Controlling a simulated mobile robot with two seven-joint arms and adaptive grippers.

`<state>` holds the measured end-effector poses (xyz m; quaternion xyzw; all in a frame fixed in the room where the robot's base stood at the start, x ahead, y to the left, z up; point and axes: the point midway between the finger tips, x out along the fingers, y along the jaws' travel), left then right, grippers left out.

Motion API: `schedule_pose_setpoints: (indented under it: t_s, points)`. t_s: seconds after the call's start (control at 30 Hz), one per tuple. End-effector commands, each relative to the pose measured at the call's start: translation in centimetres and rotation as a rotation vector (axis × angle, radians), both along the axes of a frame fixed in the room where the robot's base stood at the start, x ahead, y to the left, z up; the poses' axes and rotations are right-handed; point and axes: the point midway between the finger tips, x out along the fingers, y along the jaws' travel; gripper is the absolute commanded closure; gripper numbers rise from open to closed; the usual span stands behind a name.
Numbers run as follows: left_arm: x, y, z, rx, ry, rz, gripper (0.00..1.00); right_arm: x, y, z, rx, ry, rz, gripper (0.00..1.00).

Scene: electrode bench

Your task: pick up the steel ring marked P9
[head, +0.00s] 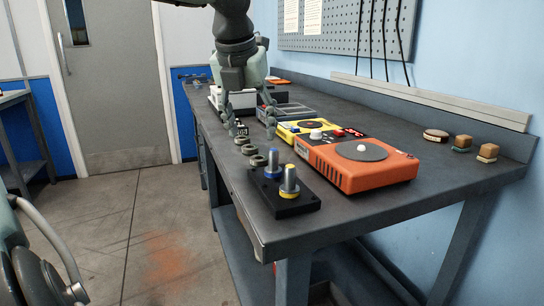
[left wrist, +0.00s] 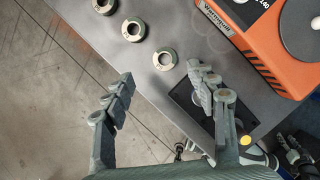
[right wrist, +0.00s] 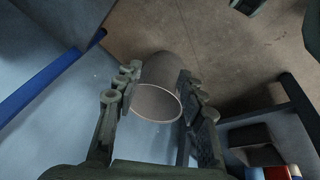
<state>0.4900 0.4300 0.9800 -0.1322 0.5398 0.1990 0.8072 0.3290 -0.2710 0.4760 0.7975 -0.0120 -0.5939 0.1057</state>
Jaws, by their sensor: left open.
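Several small steel rings lie in a row near the bench's front edge. In the head view one ring (head: 242,140) is below my left gripper (head: 251,130), with another ring (head: 250,149) and a nearer ring (head: 258,160) beside it. The left wrist view shows a ring (left wrist: 165,59) just beyond the open fingertips, a middle ring (left wrist: 133,29) and a ring (left wrist: 105,5) cut by the top edge. Their markings are too small to read, so I cannot tell which is P9. My left gripper is open and empty above the bench. My right gripper (right wrist: 160,80) is open and empty, away from the rings.
A black block (head: 292,205) with two posts stands at the bench's near end. An orange stirrer-like device (head: 350,178) and a yellow meter (head: 291,130) stand right of the rings. Small pieces (head: 462,143) lie at the far right. A bin (right wrist: 155,103) shows below the right gripper.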

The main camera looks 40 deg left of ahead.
Motion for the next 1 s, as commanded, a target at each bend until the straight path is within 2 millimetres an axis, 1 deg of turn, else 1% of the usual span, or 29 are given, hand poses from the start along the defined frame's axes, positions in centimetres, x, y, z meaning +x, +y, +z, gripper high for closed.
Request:
schedule_pose_setpoints:
  t_s: [0.03,0.17,0.3,0.4,0.5,0.67,0.77,0.8,0.83,1.0]
  points:
    - [0.2,0.1,-0.7,-0.001,0.003,-0.001,0.43,-0.3,0.0,-0.1,0.0,0.006,0.0,0.6]
    - [0.7,0.2,-2.0,-0.001,0.004,-0.002,0.43,-0.6,0.0,-0.3,0.0,0.013,0.0,0.6]
    - [1.3,0.0,-3.9,-0.001,0.007,-0.001,0.43,-0.7,0.0,-0.5,0.002,0.014,0.002,0.6]
    - [1.8,0.1,-5.3,-0.002,0.006,0.0,0.43,-0.8,-0.1,-1.4,0.003,0.025,0.001,0.6]
    - [2.2,0.3,-6.3,-0.002,0.004,-0.001,0.43,-0.7,-0.1,-1.9,0.004,0.028,0.001,0.6]
    - [2.4,0.4,-6.7,-0.002,0.0,-0.001,0.43,0.1,-0.1,-1.7,0.005,0.012,0.001,0.6]
    - [2.4,0.4,-6.6,-0.002,0.0,-0.001,0.43,0.2,0.0,-1.5,0.007,0.009,0.001,0.6]
    - [2.4,0.4,-6.6,-0.002,0.0,-0.001,0.44,0.2,0.0,-1.5,0.007,0.008,0.001,0.6]
    - [2.4,0.4,-6.6,-0.001,0.0,0.0,0.48,0.2,0.1,-1.5,0.008,0.008,0.001,0.6]
    - [2.4,0.4,-6.6,-0.001,0.0,0.0,0.69,0.0,0.2,-1.6,0.011,0.011,0.0,0.6]
